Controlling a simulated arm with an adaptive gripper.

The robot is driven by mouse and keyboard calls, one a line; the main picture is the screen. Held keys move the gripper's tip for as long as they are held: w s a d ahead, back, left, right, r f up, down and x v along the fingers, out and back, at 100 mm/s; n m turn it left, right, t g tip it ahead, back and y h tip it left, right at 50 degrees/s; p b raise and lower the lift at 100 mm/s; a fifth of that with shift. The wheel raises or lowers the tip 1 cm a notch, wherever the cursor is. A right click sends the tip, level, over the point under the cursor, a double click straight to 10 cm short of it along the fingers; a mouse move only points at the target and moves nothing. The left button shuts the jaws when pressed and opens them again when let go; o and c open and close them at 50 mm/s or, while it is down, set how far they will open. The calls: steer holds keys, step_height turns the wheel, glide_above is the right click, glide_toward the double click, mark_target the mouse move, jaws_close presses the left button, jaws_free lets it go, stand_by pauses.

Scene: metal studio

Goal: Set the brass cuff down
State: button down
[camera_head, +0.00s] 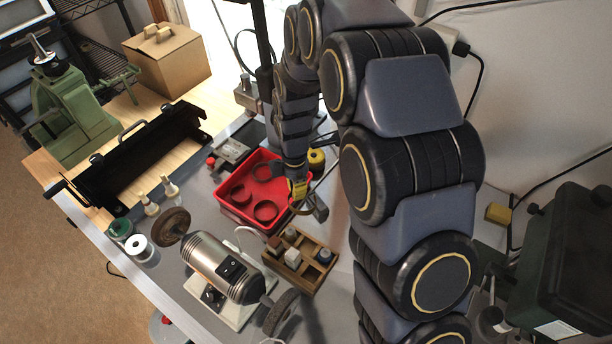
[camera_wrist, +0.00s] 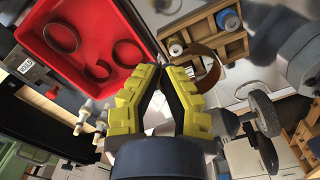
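The brass cuff (camera_wrist: 211,70) is an open brownish-gold band in the wrist view, at the tips of my gripper (camera_wrist: 165,72). The yellow-padded fingers close together at their tips, with the cuff's wall between them. In the head view the cuff (camera_head: 293,209) shows as a thin arc beside my gripper (camera_head: 299,190), at the right edge of the red tray (camera_head: 228,178). The cuff appears raised above the bench; its exact height is hard to tell. The red tray also shows in the wrist view (camera_wrist: 30,20), left of the fingers, and holds three dark bands.
A wooden compartment box (camera_head: 318,279) with small items stands in front of the tray. A bench grinder (camera_head: 222,268) is at front left. White-tipped bottles (camera_head: 170,186) and spools (camera_head: 138,246) stand farther left.

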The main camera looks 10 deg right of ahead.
steer(key=s+d+m, duration=0.4)
steer(key=d+m, duration=0.1)
steer(key=d, duration=1.3)
steer(key=s+d+m, duration=0.3)
steer(key=d+m, duration=0.3)
steer(key=d, duration=1.1)
steer(key=w+d+f, duration=0.4)
steer(key=d, duration=0.1)
steer(key=w+d+f, duration=0.4)
steer(key=w+f, duration=0.1)
steer(key=shift+w+d+f, duration=0.15)
steer(key=shift+d+f, duration=0.05)
steer(key=shift+d, duration=0.2)
steer(key=shift+w+f, duration=0.1)
steer(key=shift+f, duration=0.15)
step_height(320, 180, down, 3)
steer(key=shift+f, duration=0.1)
steer(key=shift+d, duration=0.1)
